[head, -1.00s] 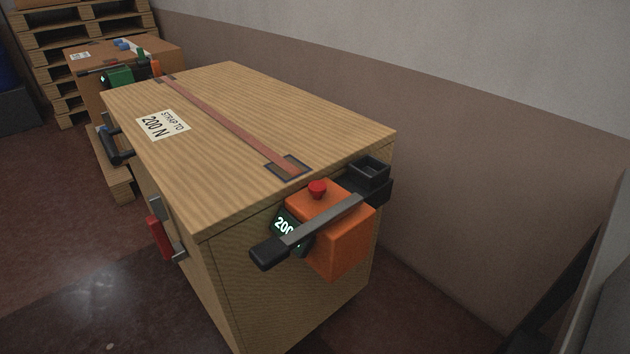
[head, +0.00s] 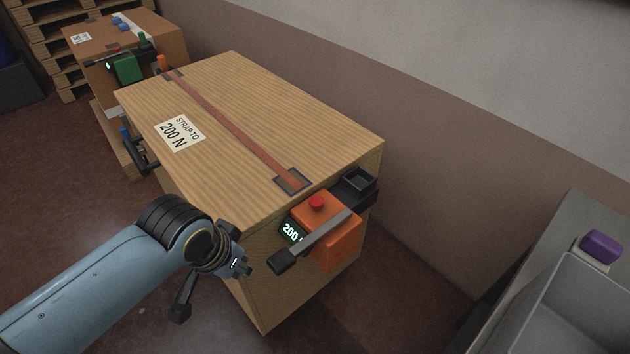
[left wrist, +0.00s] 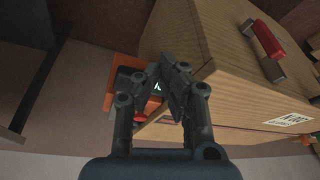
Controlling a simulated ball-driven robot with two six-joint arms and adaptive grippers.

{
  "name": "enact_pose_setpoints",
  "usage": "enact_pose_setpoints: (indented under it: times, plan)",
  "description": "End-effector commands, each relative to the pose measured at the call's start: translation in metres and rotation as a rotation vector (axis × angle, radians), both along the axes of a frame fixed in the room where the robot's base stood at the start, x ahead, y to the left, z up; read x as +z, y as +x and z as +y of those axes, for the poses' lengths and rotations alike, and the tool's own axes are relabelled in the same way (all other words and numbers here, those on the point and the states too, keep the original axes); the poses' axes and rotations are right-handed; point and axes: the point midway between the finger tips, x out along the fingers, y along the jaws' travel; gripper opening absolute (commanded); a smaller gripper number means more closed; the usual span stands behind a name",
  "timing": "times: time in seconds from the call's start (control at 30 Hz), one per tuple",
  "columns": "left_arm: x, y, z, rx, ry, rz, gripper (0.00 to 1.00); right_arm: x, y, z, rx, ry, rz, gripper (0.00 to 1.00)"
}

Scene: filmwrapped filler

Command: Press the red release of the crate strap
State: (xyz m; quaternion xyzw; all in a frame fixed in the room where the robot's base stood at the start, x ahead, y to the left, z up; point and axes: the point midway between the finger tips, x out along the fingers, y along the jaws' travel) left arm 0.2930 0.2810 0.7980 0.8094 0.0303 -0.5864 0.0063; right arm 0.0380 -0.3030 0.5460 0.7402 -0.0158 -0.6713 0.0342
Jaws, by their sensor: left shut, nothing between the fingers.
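The red release (head: 317,202) is a round button on top of the orange strap tensioner (head: 343,252), on the near end of the wooden crate (head: 310,130). A dark lever (head: 320,240) crosses the tensioner's front, and its display (head: 292,231) reads about 200. The red-brown strap (head: 225,118) runs along the crate top. My left gripper (head: 240,268) is shut and empty, left of the lever end and lower than the button, apart from it. In the left wrist view its closed fingers (left wrist: 170,68) partly hide the orange tensioner (left wrist: 124,68). My right gripper is not in view.
A label (head: 180,132) on the crate reads "STRAP TO 200 N". A smaller box with a green device (head: 125,68) stands behind, near pallets. A grey bin (head: 580,310) and purple object (head: 602,246) are at right. The wall runs close behind the crate.

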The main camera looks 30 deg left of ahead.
Motion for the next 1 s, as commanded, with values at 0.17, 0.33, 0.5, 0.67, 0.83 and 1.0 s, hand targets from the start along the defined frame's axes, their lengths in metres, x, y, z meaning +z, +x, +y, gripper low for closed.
enact_pose_setpoints:
  times: [0.17, 0.33, 0.5, 0.67, 0.83, 1.0]
  plan:
    - [0.073, 0.042, -0.008, 0.060, -0.051, -0.072, 0.00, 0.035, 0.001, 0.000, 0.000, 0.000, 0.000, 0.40]
    - [0.086, 0.111, -0.014, 0.200, -0.166, -0.161, 0.00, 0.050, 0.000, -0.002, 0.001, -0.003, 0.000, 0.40]
    - [0.088, 0.180, -0.018, 0.353, -0.291, -0.239, 0.00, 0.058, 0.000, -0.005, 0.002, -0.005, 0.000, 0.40]
    - [0.093, 0.223, -0.020, 0.457, -0.378, -0.287, 0.00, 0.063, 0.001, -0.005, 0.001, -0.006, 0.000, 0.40]
    - [0.094, 0.234, -0.020, 0.489, -0.406, -0.301, 0.00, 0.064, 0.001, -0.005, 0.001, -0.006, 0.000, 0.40]
    - [0.094, 0.234, -0.020, 0.487, -0.405, -0.301, 0.00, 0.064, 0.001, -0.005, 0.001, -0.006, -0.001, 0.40]
